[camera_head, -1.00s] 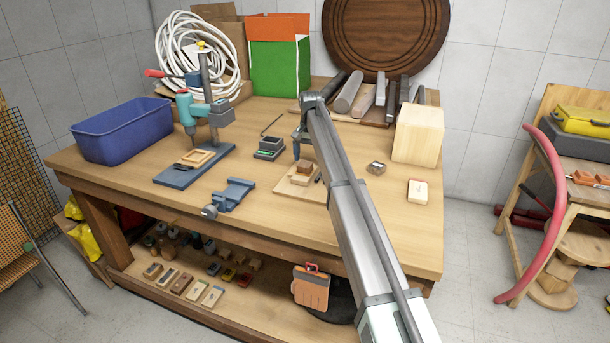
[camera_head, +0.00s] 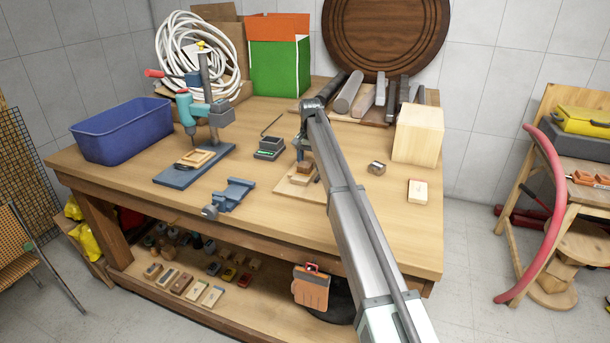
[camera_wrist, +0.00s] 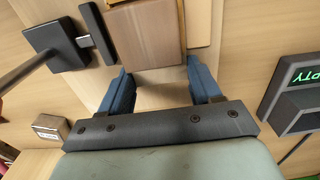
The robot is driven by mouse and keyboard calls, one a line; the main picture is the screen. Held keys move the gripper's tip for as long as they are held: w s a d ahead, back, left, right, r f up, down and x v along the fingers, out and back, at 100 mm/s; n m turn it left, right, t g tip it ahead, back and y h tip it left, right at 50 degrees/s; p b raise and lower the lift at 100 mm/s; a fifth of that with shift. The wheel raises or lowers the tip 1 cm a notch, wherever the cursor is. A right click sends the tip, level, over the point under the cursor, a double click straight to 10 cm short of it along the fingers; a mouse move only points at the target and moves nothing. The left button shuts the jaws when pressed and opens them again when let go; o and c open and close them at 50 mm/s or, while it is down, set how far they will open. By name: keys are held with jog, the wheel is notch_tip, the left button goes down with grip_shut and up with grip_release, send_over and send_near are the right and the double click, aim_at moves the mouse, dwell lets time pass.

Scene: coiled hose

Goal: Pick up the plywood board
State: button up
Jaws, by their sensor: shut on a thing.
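A thin pale board (camera_head: 283,191), which looks like the plywood board, lies flat on the workbench with small wooden blocks on it. My gripper (camera_head: 303,157) is over the board at its back end, partly hidden by my arm. In the wrist view, the blue fingers of my gripper (camera_wrist: 161,88) are on either side of the near end of a brown wooden block (camera_wrist: 145,32) and appear shut on it. Pale wood shows under and beside this block. I cannot tell exactly how the block meets the board below.
A black charger-like box (camera_head: 268,148) stands left of the board. A grey-blue vise (camera_head: 234,194) and a drill stand (camera_head: 193,168) are further left. A small block (camera_head: 376,168) and a large pale wooden cube (camera_head: 418,133) are to the right. The front bench surface is mostly clear.

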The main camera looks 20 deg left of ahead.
jog(key=shift+c, duration=0.7)
